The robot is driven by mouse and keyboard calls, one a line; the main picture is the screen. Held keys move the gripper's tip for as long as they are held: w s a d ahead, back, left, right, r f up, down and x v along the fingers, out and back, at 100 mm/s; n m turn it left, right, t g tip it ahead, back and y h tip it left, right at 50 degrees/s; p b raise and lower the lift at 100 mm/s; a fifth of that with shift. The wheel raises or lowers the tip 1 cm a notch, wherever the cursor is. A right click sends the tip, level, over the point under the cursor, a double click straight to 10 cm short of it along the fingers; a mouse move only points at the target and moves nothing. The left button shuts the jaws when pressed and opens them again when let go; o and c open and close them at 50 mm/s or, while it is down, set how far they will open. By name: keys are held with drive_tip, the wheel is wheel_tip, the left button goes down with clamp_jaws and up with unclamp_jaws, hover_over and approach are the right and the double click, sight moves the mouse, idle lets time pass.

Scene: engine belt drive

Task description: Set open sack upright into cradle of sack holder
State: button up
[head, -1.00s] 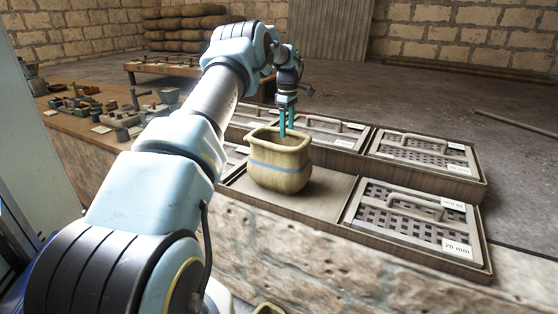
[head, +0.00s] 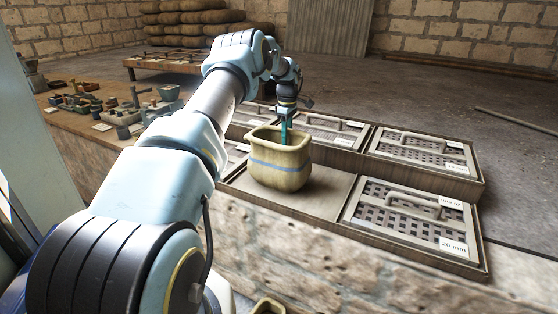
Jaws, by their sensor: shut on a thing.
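The open sack (head: 280,168) is tan with a blue band and stands upright, mouth up, in an empty bay of the wooden tray rack. My gripper (head: 285,138) points down at the sack's far rim, its teal fingers shut on that rim. The finger tips are partly hidden by the sack's mouth. I cannot clearly make out the sack holder's cradle. A tan rim with a dark opening (head: 268,307) shows at the bottom edge, mostly cut off, and I cannot tell what it is.
Screen trays with handles lie right of the sack (head: 408,212) and behind it (head: 330,130). The rack stands on a stone ledge (head: 330,260). Small tools and pots (head: 115,110) sit on the bench at left. Stacked filled sacks (head: 190,22) lie at the back wall.

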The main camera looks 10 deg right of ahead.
clamp_jaws()
idle(0.8)
